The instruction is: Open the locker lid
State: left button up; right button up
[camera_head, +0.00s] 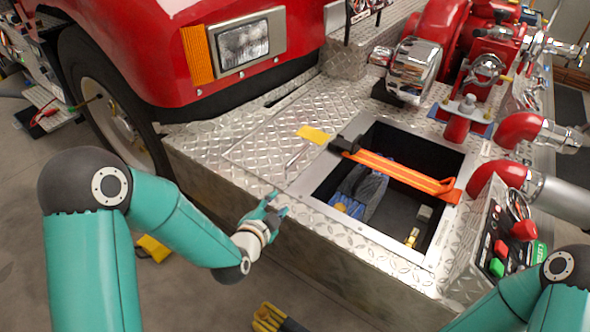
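A diamond-plate panel (276,137), apparently the locker lid, lies flat on the bumper, level with the plate around it. A yellow label and a slim handle (295,157) are near its right edge. To its right is an uncovered dark compartment with a metal rim (375,237). An orange strap (400,174) crosses over this opening. My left gripper (277,204) is by the bumper's front edge, below and left of the handle, apart from it and empty. Its fingertips look spread. My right arm shows at the lower right; its gripper is out of frame.
Dark and blue gear (360,190) and small brass fittings (412,237) lie in the compartment. Right of it are a control box (497,240) and red pump pipes (500,180). The red truck cab (190,50) rises behind. Yellow items (270,318) lie on the floor.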

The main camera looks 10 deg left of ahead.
pick_arm(q)
notch_tip(320, 180, up, 3)
jog(key=w+m+t, duration=0.1)
jog(key=p, duration=0.2)
send_near(295, 157)
jog(key=shift+t, duration=0.3)
jog(key=x, duration=0.3)
jog(key=f+x, duration=0.1)
jog(key=x, duration=0.6)
jog(key=shift+a+f, duration=0.1)
jog(key=shift+f, duration=0.1)
jog(key=shift+m, duration=0.3)
grip_shut()
jog(key=shift+s, duration=0.1)
